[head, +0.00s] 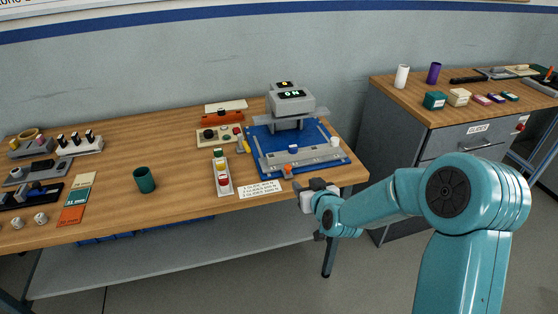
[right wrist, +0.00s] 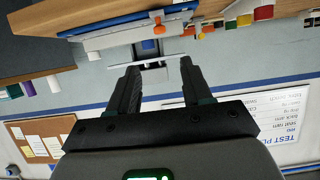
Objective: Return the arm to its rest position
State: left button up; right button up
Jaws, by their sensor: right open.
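My right arm, teal, comes in from the lower right in the head view. Its gripper (head: 308,192) is in front of the wooden bench's front right edge, near the blue-based test machine (head: 345,166). In the right wrist view the two dark fingers of the gripper (right wrist: 160,75) are spread apart with nothing between them. That view is turned over, with the bench edge and part of the machine showing beyond the fingertips. My left gripper does not show.
The wooden bench (head: 115,220) holds a dark green cup (head: 145,180), a button box (head: 221,175) and a printed white card (head: 262,189). A grey cabinet (head: 400,160) with a wooden top stands at the right. Open floor lies in front of the bench.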

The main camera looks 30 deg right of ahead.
jog(key=shift+a, duration=0.15)
jog(key=s+a+f+n+g+y, duration=0.1)
jog(key=s+a+f+g+y, duration=0.15)
jog(key=s+a+f, duration=0.45)
jog(key=s+a+f+n+g+y, duration=0.1)
jog(key=s+a+f+g+y, duration=0.15)
jog(key=a+f, duration=0.8)
jog(key=s+a+f+g+y, duration=0.1)
jog(key=s+a+f+g, duration=0.2)
jog(key=s, duration=0.6)
jog(key=s+a+f+m+g, duration=0.1)
jog(key=s+a+f+g, duration=0.2)
jog(key=s, duration=0.6)
notch_tip(320, 180, down, 3)
jog(key=shift+s+r+m+g+y, duration=0.2)
jog(key=shift+s+m+g+y, duration=0.15)
jog(key=shift+g, duration=0.55)
